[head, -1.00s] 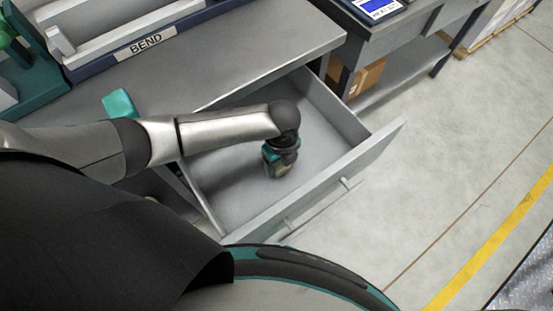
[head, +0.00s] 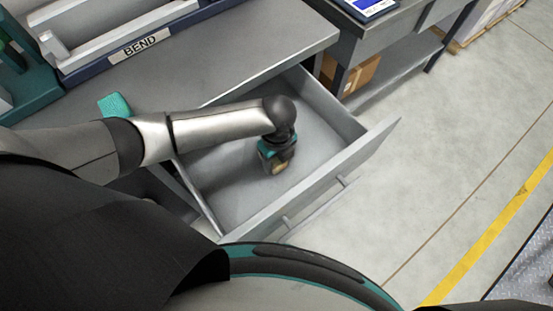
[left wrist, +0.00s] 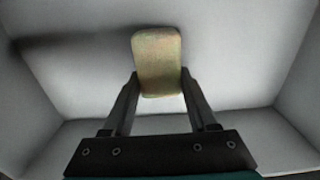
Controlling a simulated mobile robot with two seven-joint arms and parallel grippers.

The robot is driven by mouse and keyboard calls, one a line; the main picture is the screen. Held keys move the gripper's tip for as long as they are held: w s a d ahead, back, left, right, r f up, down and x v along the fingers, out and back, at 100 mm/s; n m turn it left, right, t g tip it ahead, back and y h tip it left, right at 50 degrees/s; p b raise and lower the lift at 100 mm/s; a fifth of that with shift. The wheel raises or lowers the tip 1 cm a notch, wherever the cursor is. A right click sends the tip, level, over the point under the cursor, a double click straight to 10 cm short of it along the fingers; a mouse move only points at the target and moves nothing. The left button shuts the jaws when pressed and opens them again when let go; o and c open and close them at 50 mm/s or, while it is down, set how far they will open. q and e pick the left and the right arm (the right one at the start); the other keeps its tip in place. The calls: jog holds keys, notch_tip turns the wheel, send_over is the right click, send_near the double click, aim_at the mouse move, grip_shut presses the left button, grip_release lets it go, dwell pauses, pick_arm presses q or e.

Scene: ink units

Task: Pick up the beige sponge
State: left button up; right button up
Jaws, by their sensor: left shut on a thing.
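The beige sponge (left wrist: 157,55) is a small rounded block between the two fingers of my left gripper (left wrist: 158,85) in the left wrist view. The fingers touch its sides, so the gripper is shut on it. In the head view the left gripper (head: 277,165) points down inside the open drawer (head: 310,160). Only a small beige part of the sponge (head: 279,168) shows below the gripper there. Whether the sponge touches the drawer floor I cannot tell. My right gripper is not in view.
The drawer walls stand close around my left gripper. A grey workbench (head: 225,60) with a "BEND" label (head: 147,42) lies behind. A teal block (head: 115,104) sits on its top. A cardboard box (head: 360,76) is under the bench at the back.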

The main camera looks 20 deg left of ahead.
aim_at(277, 160)
pick_arm(q)
notch_tip(277, 160, up, 19)
jog(key=p, duration=0.5)
jog(key=shift+f, duration=0.2)
